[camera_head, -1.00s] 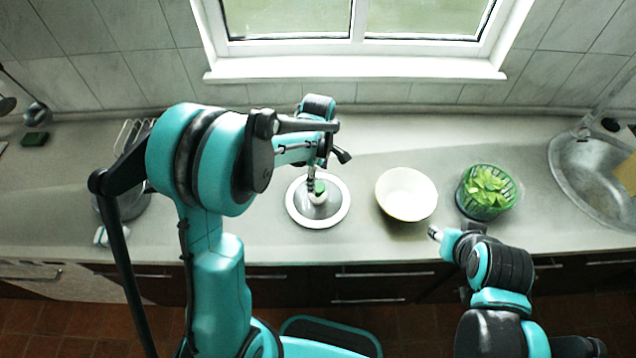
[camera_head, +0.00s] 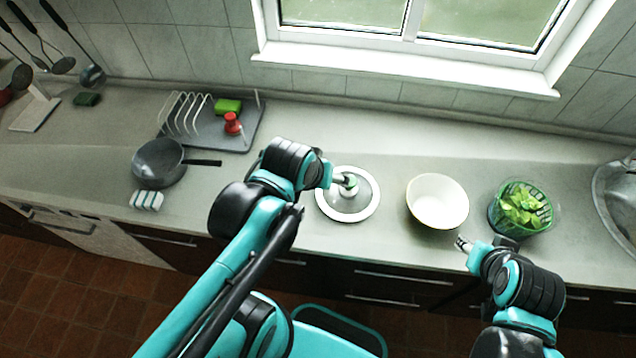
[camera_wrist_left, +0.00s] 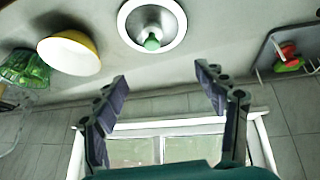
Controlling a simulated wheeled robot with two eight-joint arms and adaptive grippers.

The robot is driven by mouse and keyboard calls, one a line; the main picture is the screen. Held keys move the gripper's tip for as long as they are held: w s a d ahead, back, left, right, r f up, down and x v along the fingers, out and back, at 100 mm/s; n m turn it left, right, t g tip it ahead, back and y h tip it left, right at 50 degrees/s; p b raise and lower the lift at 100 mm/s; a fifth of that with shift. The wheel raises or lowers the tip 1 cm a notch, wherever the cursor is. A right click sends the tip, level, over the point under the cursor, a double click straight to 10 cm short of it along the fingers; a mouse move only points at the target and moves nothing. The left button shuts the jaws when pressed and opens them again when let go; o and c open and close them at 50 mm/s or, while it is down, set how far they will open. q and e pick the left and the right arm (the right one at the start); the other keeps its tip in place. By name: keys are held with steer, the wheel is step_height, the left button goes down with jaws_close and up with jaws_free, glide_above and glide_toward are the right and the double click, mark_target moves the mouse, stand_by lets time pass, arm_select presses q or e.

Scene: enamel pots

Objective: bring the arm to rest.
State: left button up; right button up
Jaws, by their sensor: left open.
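My left gripper (camera_head: 342,181) is at the left side of a round grey lid (camera_head: 352,206) with a white rim and a green knob, and overlaps it in the head view. In the left wrist view the left gripper (camera_wrist_left: 163,80) has its two fingers wide apart with nothing between them. There the lid (camera_wrist_left: 170,41) and its green knob (camera_wrist_left: 152,42) lie beyond the fingertips, apart from them. My right gripper (camera_head: 463,244) is near the counter's front edge, below the white bowl; its fingers are too small to read.
A cream bowl (camera_head: 437,203) and a green basket of leaves (camera_head: 522,208) stand right of the lid. A grey pan (camera_head: 158,163), a striped sponge (camera_head: 146,201) and a rack tray (camera_head: 238,138) with a red item are at left. Bare counter lies between.

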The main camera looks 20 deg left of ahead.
arm_select(q)
steer(key=shift+s+a+f+m+t, duration=0.15)
steer(key=shift+s+m+t, duration=0.35)
steer(key=shift+s+m, duration=0.55)
steer(key=shift+w, duration=0.1)
step_height(320, 180, down, 10)
steer(key=b, duration=1)
steer(key=shift+f, duration=0.15)
